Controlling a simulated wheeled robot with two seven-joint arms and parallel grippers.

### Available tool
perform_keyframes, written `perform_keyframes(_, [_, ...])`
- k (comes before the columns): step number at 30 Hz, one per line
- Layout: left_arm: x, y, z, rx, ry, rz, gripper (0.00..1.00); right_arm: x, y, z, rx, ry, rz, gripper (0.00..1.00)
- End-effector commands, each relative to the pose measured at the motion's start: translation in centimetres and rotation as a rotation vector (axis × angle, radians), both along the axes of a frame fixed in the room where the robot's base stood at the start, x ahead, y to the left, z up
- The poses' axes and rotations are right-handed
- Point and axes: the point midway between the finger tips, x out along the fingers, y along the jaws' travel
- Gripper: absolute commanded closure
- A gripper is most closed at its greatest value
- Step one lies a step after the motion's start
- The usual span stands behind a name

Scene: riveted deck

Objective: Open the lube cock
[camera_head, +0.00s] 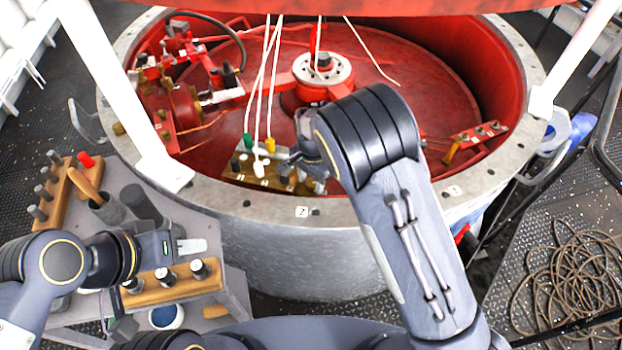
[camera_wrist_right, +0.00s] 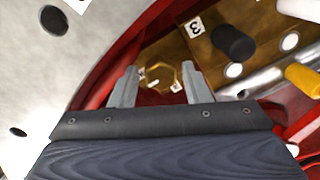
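A brass panel (camera_head: 268,178) with green, white, yellow and dark knobs stands inside the near rim of the red tub. In the right wrist view, a brass hexagonal fitting (camera_wrist_right: 160,76) shows straight ahead between the fingers of my right gripper (camera_wrist_right: 157,72). I cannot tell for certain that this fitting is the lube cock. The right fingers are spread apart, and contact with the fitting cannot be made out. In the head view my right arm hides part of the panel. My left gripper (camera_head: 190,246) is over the side bench, away from the panel; its finger gap is unclear.
The panel's black knob (camera_wrist_right: 235,43), yellow knob (camera_wrist_right: 303,78) and "3" label (camera_wrist_right: 196,27) are to the right of my right fingers. The stone-grey rim (camera_head: 350,210) borders the tub. Wooden racks (camera_head: 180,290) with dark pegs stand on the bench. Coiled rope (camera_head: 570,285) lies at right.

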Motion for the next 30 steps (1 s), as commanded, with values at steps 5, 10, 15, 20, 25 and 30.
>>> perform_keyframes(5, [0.0,0.0,0.0,0.000,0.000,0.000,0.64,0.0,0.0,0.0,0.000,0.000,0.000,0.81])
perform_keyframes(10, [0.0,0.0,0.0,0.000,0.000,0.000,0.64,0.0,0.0,0.0,0.000,0.000,0.001,0.92])
perform_keyframes(15, [0.0,0.0,-0.1,0.000,0.000,0.000,0.64,0.0,0.0,0.0,0.000,0.000,0.022,0.92])
perform_keyframes(20, [0.0,0.0,-0.4,0.000,0.000,0.000,0.64,0.0,0.0,0.0,0.001,0.000,0.084,0.92])
perform_keyframes(25, [0.0,0.0,-0.9,0.000,0.000,0.000,0.64,0.0,0.0,-0.1,0.003,-0.001,0.200,0.92])
perform_keyframes(30, [0.0,0.0,-1.5,0.000,0.000,0.000,0.64,0.0,-0.1,-0.1,0.002,0.000,0.355,0.92])
